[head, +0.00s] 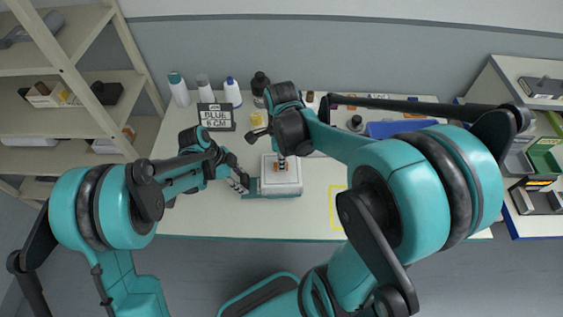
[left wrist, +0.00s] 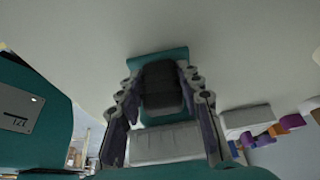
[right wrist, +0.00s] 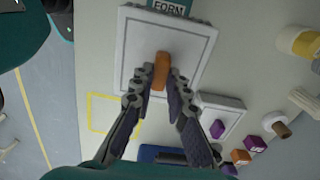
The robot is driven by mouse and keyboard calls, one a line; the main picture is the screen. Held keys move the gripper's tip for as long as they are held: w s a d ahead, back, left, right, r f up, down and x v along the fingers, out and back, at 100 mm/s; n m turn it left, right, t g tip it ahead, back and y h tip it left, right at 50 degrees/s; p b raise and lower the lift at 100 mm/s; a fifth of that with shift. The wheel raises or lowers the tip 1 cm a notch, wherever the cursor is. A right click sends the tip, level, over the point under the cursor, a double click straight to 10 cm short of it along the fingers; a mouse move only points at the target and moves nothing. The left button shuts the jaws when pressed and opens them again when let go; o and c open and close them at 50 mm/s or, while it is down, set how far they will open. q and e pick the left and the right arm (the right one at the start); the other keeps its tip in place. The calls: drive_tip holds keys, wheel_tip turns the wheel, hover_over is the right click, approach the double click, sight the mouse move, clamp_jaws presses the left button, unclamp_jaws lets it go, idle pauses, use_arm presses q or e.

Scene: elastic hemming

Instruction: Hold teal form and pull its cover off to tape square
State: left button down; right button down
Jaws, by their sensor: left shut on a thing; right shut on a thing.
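The teal form (head: 251,187) lies on the table with a white cover (head: 293,187) over it. In the right wrist view, the cover (right wrist: 135,60) has a grey border line and an orange knob (right wrist: 162,70); a teal tab (right wrist: 172,6) reading FORM sticks out beyond it. My left gripper (head: 243,186) is shut on the form's teal end at its left side. My right gripper (head: 281,162) is above the cover, shut on the orange knob; its fingers (right wrist: 160,85) flank it. The yellow tape square (head: 338,207) lies empty to the right; it also shows in the right wrist view (right wrist: 91,112).
A blue tray (head: 395,128) is at the back right. Shelves flank both sides.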

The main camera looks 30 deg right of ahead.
drive_tip(key=shift+r, duration=0.3)
drive_tip(key=shift+r, duration=1.95)
drive_tip(key=s+d+f+m, duration=0.2)
drive_tip(key=s+d+m, duration=0.3)
drive_tip(key=s+d, duration=1.1)
drive_tip(key=s, duration=0.2)
drive_tip(key=shift+s+d, duration=0.3)
drive_tip(key=shift+d, duration=0.1)
drive_tip(key=shift+f, duration=0.2)
wheel_tip(320, 180, down, 7)
drive_tip(key=shift+f, duration=0.2)
drive_tip(key=shift+f, duration=0.7)
